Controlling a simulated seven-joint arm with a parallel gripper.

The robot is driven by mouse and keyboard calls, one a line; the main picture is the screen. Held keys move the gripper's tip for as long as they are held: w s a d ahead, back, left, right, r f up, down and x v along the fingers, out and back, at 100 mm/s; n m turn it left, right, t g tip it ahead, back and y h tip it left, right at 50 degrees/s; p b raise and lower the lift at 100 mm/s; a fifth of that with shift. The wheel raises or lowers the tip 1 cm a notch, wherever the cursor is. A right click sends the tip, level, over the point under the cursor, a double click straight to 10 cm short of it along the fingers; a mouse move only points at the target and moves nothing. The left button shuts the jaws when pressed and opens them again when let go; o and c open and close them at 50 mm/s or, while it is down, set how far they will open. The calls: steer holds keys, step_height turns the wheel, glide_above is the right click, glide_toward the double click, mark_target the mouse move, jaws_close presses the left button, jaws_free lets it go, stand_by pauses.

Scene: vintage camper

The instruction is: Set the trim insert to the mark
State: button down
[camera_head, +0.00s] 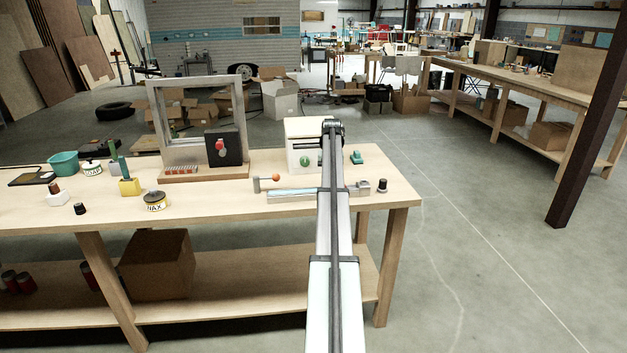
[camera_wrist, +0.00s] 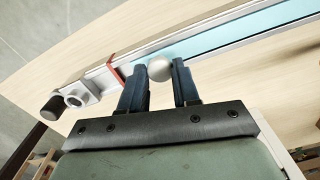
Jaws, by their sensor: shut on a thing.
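The trim insert (camera_wrist: 225,38) is a light blue strip lying in a silver rail (camera_wrist: 85,83) in the wrist view. A round silver knob (camera_wrist: 160,68) stands at its left part. My gripper (camera_wrist: 157,77) has its two dark fingers on either side of this knob and is shut on it. A thin red mark (camera_wrist: 115,73) crosses the rail just left of the knob, close to the insert's left end; the exact gap is unclear. In the head view, the insert (camera_head: 290,192) shows left of my arm, which hides the gripper and knob.
The rail lies along the front right of the wooden workbench (camera_head: 225,205). A dark cylinder (camera_head: 382,185) stands at its right end and an orange ball (camera_head: 276,177) is behind its left part. A white box (camera_head: 305,130) and a framed window stand (camera_head: 195,100) are behind.

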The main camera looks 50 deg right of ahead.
steer(key=shift+s+d, duration=0.9)
steer(key=shift+d, duration=0.05)
steer(key=c, duration=0.8)
jaws_free()
step_height(320, 180, up, 14)
steer(key=shift+f, duration=0.1)
